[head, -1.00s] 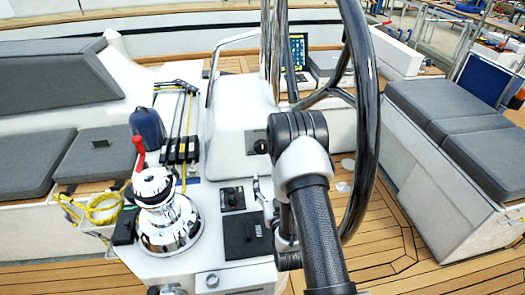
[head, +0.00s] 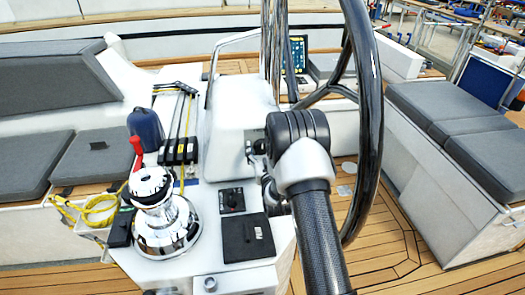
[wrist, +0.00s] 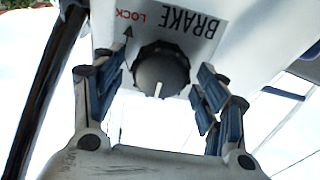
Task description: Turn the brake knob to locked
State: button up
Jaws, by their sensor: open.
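My gripper (wrist: 164,80) is open, with one blue-padded finger on each side of the knob. Gaps show between knob and fingers. In the head view the knob (head: 259,146) sits on the white pedestal's face, partly hidden by my gripper and arm.
The large dark steering wheel (head: 368,120) stands close to the right of my arm. A chrome winch (head: 165,222) with a red handle and a black-lidded box (head: 247,238) are on the console. Grey cushioned benches (head: 455,110) flank the teak floor.

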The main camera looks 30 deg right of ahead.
jog(key=shift+c, duration=0.5)
jog(key=c, duration=0.9)
